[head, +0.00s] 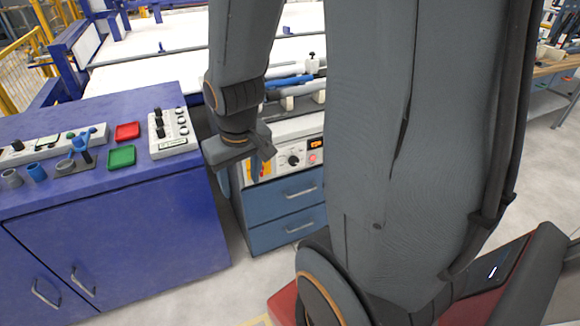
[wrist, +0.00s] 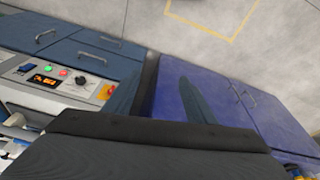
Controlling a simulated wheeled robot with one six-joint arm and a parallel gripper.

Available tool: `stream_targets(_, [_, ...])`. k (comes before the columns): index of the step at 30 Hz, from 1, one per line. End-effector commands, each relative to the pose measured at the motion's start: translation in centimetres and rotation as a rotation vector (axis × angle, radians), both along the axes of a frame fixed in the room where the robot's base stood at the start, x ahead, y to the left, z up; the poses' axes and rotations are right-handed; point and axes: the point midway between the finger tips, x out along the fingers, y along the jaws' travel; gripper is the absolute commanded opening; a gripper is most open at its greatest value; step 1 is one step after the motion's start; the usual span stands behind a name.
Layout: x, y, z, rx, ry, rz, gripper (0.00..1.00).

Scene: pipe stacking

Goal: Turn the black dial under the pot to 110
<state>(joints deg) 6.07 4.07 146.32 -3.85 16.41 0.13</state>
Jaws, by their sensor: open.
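The black dial (head: 293,160) is a round knob on the light front panel (head: 283,145) of the blue drawer unit. It also shows in the wrist view (wrist: 80,80), between a small orange display (wrist: 43,80) and a red-and-yellow switch (wrist: 107,91). The digits on the display are too small to read. I cannot make out a pot; my arm hides part of the unit's top. My gripper (head: 262,153) is open and empty, just left of the dial in the head view and apart from it. In the wrist view its dark body fills the bottom.
A blue cabinet (head: 120,235) stands to the left, with a grey control box (head: 172,133), a green tray (head: 121,157) and a red tray (head: 127,131) on top. Blue pipes (head: 288,81) lie above the drawer unit. The drawers (head: 290,195) below have protruding handles.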

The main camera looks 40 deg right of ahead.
Motion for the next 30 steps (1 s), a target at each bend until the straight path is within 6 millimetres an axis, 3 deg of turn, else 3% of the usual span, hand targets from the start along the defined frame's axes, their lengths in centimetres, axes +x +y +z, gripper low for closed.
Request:
stream_targets(1, [1.5,-1.4,-2.5,-0.012,-0.036,-0.013,0.5])
stream_targets(3, [3.6,-3.3,-4.5,-0.03,-0.099,-0.022,0.5])
stream_targets(9, [8.7,-8.8,-9.5,-0.077,-0.28,-0.045,0.5])
stream_targets(15, [12.4,-14.3,-13.9,-0.115,-0.457,-0.066,0.5])
stream_targets(22, [15.2,-20.1,-18.2,-0.146,-0.661,-0.084,0.5])
stream_targets(30, [16.3,-25.6,-22.6,-0.164,-0.903,-0.104,0.5])
